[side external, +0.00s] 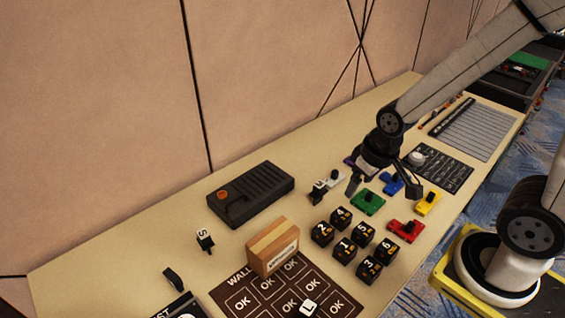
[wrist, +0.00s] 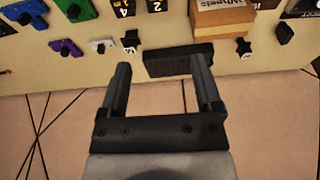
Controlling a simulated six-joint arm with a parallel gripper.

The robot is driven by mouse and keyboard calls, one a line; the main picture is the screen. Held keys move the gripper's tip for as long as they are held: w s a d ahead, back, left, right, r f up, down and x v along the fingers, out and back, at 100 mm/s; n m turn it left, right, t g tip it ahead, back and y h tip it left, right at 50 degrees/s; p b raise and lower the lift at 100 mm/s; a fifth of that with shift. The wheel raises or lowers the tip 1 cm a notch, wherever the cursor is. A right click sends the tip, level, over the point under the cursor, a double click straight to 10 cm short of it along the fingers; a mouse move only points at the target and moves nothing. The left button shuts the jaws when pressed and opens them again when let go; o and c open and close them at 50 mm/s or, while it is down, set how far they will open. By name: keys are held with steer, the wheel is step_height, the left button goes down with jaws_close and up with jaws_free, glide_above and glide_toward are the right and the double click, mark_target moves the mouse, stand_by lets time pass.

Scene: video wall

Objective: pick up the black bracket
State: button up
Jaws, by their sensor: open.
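A small black piece (side external: 173,279), which looks like the black bracket, lies alone on the table's near left part in the side view. It also shows as a dark piece (wrist: 284,33) at the upper right of the wrist view. My gripper (side external: 384,188) is open and empty, above the table around the coloured pieces, far to the right of the bracket. In the wrist view the gripper (wrist: 160,68) has its fingers spread, with nothing held between them. The bracket's exact shape is too small to tell.
A black box with an orange button (side external: 250,195) stands toward the wall. A cardboard box (side external: 273,247) stands between my gripper and the bracket. Several numbered black cubes (side external: 345,250) and a black piece marked S (side external: 205,240) are nearby. The table left of the bracket is clear.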

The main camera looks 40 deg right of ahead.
steer(key=m+g+y, duration=0.6)
steer(key=m+y, duration=0.6)
steer(key=m, duration=0.2)
glide_toward(310, 305)
steer(key=s+a+f, duration=0.1)
steer(key=s+a, duration=0.1)
steer(key=a, duration=0.1)
steer(key=shift+w+a+f+m+t+y, duration=0.15)
steer(key=shift+a+f+m+y, duration=0.05)
steer(key=shift+f+m+y, duration=0.2)
steer(key=shift+w+a+f+m+t+y, duration=0.15)
steer(key=shift+f+m+y, duration=0.15)
steer(key=shift+m, duration=0.1)
steer(key=shift+a, duration=0.1)
steer(key=shift+x, duration=1.25)
steer(key=shift+f, duration=0.1)
steer(key=shift+x, duration=2.55)
